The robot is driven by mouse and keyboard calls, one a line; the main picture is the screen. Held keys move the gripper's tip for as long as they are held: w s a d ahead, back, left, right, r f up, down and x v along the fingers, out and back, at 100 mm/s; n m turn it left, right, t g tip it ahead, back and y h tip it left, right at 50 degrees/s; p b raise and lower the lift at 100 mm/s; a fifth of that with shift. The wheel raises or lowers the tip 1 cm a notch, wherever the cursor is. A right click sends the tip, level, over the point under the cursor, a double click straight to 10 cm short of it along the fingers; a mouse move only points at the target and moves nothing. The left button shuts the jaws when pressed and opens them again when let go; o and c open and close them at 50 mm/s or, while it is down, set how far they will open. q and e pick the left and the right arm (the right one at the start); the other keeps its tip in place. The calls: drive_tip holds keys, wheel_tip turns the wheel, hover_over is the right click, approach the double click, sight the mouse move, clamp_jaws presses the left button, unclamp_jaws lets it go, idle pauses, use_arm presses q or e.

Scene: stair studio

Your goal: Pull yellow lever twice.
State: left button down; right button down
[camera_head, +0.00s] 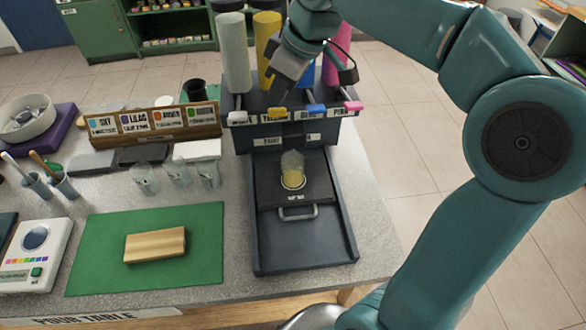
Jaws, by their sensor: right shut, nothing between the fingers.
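The yellow lever (277,112) is on the front of the dark dispenser (243,139), between the white lever (238,118) and the blue lever (316,108). My right gripper (271,86) is shut and empty, just above and behind the yellow lever; I cannot tell if it touches it. The yellow cylinder (266,40) stands behind, partly hidden by my right arm. A clear cup (292,172) with some yellow contents stands on the dispenser's tray (262,196). My left gripper is out of view.
A pink lever (353,106) is at the dispenser's right end. Several empty clear cups (176,172) stand left of it, before a sign board (158,124). A wooden block (155,245) lies on a green mat (205,262). The tray's front part is clear.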

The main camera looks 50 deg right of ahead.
sight(282, 111)
drive_tip(key=shift+f, duration=0.15)
drive_tip(key=shift+f+b, duration=2.6)
drive_tip(key=shift+f, duration=0.3)
drive_tip(key=shift+r, duration=0.15)
drive_tip(key=shift+r+p, duration=2.7)
drive_tip(key=shift+r, duration=0.2)
drive_tip(key=shift+r, duration=0.1)
wheel_tip(282, 111, up, 6)
drive_tip(key=p, duration=0.5)
